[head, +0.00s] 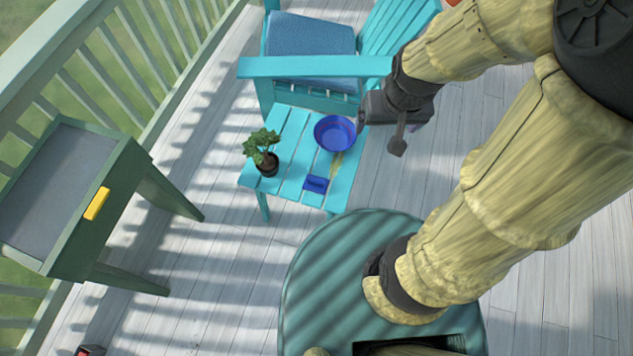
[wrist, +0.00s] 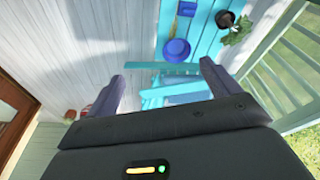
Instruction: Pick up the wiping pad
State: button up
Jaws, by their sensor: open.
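The wiping pad, a small dark-blue block (head: 316,184), lies on the near edge of the turquoise slatted table (head: 292,150). It also shows in the wrist view as a blue block (wrist: 187,8) at the top edge. My gripper (head: 380,132) is open and empty, up and to the right of the pad in the head view, and apart from it. In the wrist view its two fingers (wrist: 162,85) are spread wide with nothing between them.
A blue bowl (head: 335,120) and a potted plant (head: 262,150) stand on the table near the pad. A yellowish smear (head: 336,165) lies beside the pad. A turquoise chair (head: 315,67) stands behind the table. A green side table (head: 60,190) is at left.

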jog(key=shift+o, duration=0.9)
jog(key=shift+w+a+f, duration=0.1)
jog(key=shift+w+f, duration=0.05)
jog(key=shift+f, duration=0.25)
jog(key=m+g+b, duration=0.3)
jog(key=m+b, duration=0.1)
jog(key=b, duration=1.6)
send_over(315, 178)
notch_tip(315, 178, down, 35)
jog(key=shift+w+r, duration=0.15)
jog(key=shift+r, duration=0.15)
notch_tip(315, 178, down, 12)
jog(key=shift+f+b, duration=0.15)
jog(key=shift+b, duration=1.05)
